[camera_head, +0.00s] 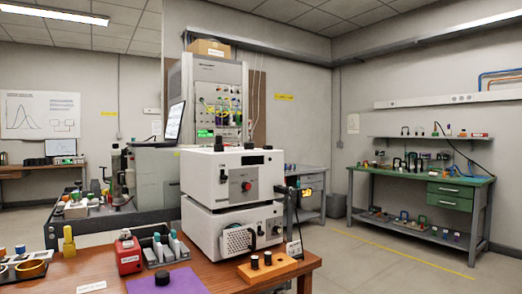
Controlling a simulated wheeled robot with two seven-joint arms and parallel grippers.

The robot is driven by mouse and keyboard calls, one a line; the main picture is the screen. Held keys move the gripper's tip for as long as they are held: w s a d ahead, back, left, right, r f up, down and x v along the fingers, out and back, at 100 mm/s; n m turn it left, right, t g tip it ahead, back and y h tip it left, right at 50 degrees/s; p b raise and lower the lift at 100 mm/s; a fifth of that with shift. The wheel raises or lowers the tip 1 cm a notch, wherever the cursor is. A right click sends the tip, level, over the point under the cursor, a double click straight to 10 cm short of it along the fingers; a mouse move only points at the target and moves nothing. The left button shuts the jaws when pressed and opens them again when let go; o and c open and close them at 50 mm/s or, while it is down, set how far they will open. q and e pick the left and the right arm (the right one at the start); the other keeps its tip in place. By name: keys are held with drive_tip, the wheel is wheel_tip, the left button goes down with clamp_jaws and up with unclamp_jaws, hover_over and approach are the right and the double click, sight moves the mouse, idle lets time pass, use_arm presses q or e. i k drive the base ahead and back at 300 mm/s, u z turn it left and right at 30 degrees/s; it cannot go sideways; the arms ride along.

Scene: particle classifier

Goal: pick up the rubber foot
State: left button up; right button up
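A short black round piece, which looks like the rubber foot (162,278), rests on a purple mat (190,284) at the front of the wooden table. Neither of my grippers is in view, and nothing is seen touching the black piece.
A white two-tier instrument (232,190) stands behind the mat. A red box (128,256) and a grey rack of tubes (166,250) stand close behind the mat's left side. A yellow bottle (69,242) stands farther left. The table's right edge is near the block.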

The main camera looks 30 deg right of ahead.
sight(247, 145)
drive_tip(key=z, duration=1)
drive_tip(key=i, duration=1.05)
drive_tip(key=u, duration=0.3)
